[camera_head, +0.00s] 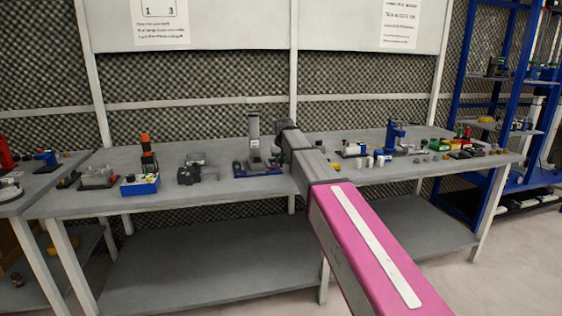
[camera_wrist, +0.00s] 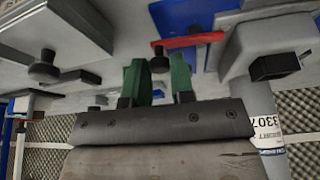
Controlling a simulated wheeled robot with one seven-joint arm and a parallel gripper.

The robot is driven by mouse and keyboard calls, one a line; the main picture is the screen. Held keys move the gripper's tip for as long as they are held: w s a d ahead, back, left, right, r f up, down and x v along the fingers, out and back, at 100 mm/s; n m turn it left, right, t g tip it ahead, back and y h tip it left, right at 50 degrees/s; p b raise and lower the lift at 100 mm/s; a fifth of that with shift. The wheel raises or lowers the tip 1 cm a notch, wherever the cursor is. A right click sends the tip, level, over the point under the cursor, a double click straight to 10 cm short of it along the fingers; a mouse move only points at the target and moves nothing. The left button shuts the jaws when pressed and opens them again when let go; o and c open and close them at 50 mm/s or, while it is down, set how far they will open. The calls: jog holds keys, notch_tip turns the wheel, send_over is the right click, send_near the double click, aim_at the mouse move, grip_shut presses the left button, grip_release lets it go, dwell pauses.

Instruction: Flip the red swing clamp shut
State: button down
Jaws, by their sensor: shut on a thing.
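The red swing clamp (camera_wrist: 188,41) shows in the wrist view as a red bar just beyond my gripper, with a dark round knob (camera_wrist: 160,61) at its left end. My gripper (camera_wrist: 158,78) has green fingers on either side of this knob and is shut on the clamp's end. The exact contact is partly hidden by the fingers. In the head view a grey upright fixture on a blue base (camera_head: 240,168) stands on the bench beside my arm. My arm hides my gripper there, and I cannot make out the red clamp.
In the wrist view a second black knob (camera_wrist: 45,68) is at left, and a grey column with a label (camera_wrist: 266,125) is close at right. The grey workbench (camera_head: 215,187) also carries a blue box (camera_head: 141,187), a blue stand (camera_head: 393,137) and several small parts.

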jog(key=shift+w+n+y, duration=0.25)
jog(key=shift+n+y, duration=0.05)
jog(key=shift+n, duration=0.3)
jog(key=c, duration=1)
grip_release()
jog(key=v, duration=1)
jog(key=shift+s+r, duration=0.15)
jog(key=shift+r, duration=0.25)
